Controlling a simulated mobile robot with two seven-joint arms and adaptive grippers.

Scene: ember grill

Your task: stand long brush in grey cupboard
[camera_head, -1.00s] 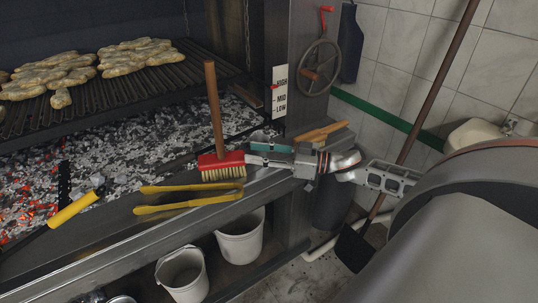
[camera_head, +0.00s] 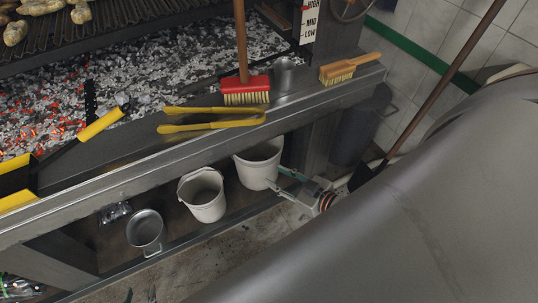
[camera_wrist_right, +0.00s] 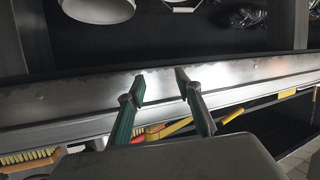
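The long brush (camera_head: 246,88), with a red head, pale bristles and a long wooden handle, stands bristles down on the grill's metal front ledge. Its handle top is cut off by the frame. My right gripper (camera_head: 278,178) is low in front of the ledge, beside the right-hand white bucket. In the right wrist view, its teal fingers (camera_wrist_right: 161,86) are apart with nothing between them. A red part behind the fingers there may be the brush head, partly hidden. I cannot make out a grey cupboard.
White buckets (camera_head: 203,195) and a metal pot (camera_head: 146,229) stand below. Hot coals (camera_head: 160,70) lie behind. A long-handled shovel (camera_head: 440,85) leans right.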

